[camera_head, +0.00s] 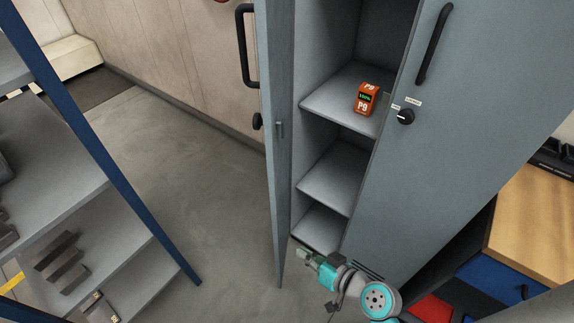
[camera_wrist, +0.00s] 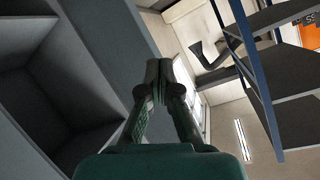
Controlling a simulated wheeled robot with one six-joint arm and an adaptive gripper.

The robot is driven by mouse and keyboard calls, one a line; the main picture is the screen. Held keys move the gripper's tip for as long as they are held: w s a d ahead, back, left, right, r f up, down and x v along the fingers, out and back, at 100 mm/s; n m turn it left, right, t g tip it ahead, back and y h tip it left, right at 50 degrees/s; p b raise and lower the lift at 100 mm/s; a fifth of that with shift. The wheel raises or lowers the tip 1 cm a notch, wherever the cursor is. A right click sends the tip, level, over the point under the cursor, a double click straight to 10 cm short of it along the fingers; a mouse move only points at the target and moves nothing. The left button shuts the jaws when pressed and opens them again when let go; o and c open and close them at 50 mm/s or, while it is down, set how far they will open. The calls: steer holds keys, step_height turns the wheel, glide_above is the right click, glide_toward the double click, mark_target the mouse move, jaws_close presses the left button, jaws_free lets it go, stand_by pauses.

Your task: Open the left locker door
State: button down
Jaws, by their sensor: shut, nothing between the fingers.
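The left locker door (camera_head: 277,150) is grey and stands swung well open, seen nearly edge-on in the head view. Its black handle (camera_head: 243,50) and a dark knob (camera_head: 257,121) show at its left side. My gripper (camera_head: 305,255) is low in front of the open locker, to the right of the door's lower part. In the wrist view, my gripper (camera_wrist: 156,72) has its fingers together and empty, beside a grey panel (camera_wrist: 105,45) that looks like the door. I cannot tell whether they touch. The open locker's shelves (camera_head: 335,181) are visible.
An orange box (camera_head: 366,98) sits on an upper shelf. The right locker door (camera_head: 455,130) is closed. A blue-framed rack (camera_head: 110,165) stands at the left, with bare floor (camera_head: 190,165) between it and the door. A wood-topped cabinet (camera_head: 535,215) is at the right.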

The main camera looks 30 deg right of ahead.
steer(key=w+d+r+n+y, duration=0.3)
steer(key=w+d+r+y, duration=0.1)
steer(key=w+r, duration=0.2)
steer(key=n+g+y, duration=0.2)
steer(key=n+y, duration=0.4)
steer(key=n, duration=0.4)
glide_toward(275, 165)
steer(key=x, duration=0.7)
steer(key=shift+w+f, duration=0.15)
steer(key=shift+f, duration=0.05)
